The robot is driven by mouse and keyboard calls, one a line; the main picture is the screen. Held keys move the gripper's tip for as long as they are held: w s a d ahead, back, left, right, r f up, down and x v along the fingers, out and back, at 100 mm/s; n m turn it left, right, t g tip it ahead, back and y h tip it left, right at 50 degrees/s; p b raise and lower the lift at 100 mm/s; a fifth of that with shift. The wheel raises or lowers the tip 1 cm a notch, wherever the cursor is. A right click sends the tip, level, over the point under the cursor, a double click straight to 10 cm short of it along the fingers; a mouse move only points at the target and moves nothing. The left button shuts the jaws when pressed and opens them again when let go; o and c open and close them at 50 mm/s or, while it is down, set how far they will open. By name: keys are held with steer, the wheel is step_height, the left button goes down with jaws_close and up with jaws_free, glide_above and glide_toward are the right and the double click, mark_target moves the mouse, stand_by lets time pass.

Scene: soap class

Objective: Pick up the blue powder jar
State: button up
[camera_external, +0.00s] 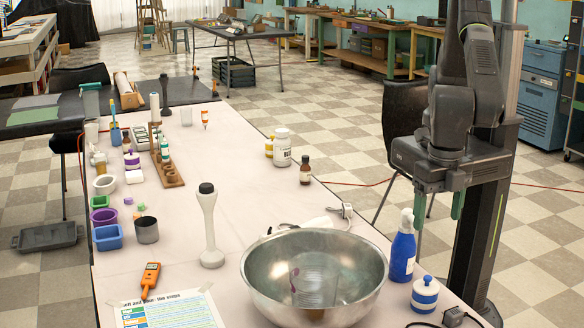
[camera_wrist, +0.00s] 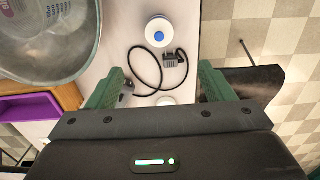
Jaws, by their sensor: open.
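The blue powder jar (camera_external: 424,295) is a small white and blue jar with a lid and a round knob. It stands upright at the right front edge of the table, right of the metal bowl. The wrist view shows it from above as a white disc with a blue knob (camera_wrist: 158,36), beyond the fingertips and between their lines. My gripper (camera_external: 438,205) points down with green fingers, higher than the jar and apart from it. In the wrist view my gripper (camera_wrist: 159,80) is open and empty.
The large metal bowl (camera_external: 314,275) is left of the jar. A blue spray bottle (camera_external: 403,250) stands just behind the jar. A black cable (camera_wrist: 150,68) with a plug lies close to it. The table's right edge is near, with checkered floor beyond.

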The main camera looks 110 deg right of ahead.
steer(key=shift+f, duration=0.1)
steer(key=m+t+y+b, duration=0.2)
steer(key=m+t+b, duration=0.2)
steer(key=m+b, duration=0.8)
glide_toward(429, 277)
steer(key=shift+n+y, duration=0.3)
steer(key=x, duration=0.8)
steer(key=d+x, duration=0.1)
steer(key=x, duration=0.3)
steer(key=shift+s+f+b, duration=0.25)
steer(key=shift+f+b, duration=0.05)
steer(key=shift+f, duration=0.25)
steer(key=c, duration=1.1)
